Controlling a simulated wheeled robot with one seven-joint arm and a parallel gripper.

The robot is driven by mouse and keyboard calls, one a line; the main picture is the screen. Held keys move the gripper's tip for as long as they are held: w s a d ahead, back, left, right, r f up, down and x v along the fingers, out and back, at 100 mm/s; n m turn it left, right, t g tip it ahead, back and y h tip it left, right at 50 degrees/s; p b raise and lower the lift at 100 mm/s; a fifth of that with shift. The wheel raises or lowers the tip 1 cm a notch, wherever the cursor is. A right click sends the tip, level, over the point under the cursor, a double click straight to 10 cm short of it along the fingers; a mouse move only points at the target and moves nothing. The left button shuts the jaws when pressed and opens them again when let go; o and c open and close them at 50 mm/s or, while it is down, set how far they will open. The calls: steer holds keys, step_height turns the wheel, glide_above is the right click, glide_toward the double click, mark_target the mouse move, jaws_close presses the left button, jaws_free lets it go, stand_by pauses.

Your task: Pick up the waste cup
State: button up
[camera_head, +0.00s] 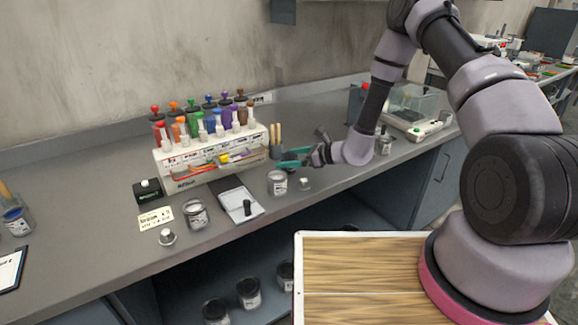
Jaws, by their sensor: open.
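A small clear cup with a pale label (278,183) stands upright on the grey bench, just below my gripper in the picture. A similar labelled cup (195,214) stands further left, near a handwritten card. The labels are too small to read, so I cannot tell which is the waste cup. My gripper (290,158), with teal fingers, is open and empty. It is held sideways over the bench, its fingers pointing left, close to the nearer cup and apart from it as far as I can see.
A white rack (212,155) of coloured bottles stands behind. A scale-like device with a black part (240,204) lies between the cups. Small metal weights or lids (305,184) (167,237) lie nearby. A balance with a clear shield (415,110) stands at right. Jars sit on the lower shelf (248,292).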

steer(key=shift+a, duration=0.15)
steer(key=c, duration=1.3)
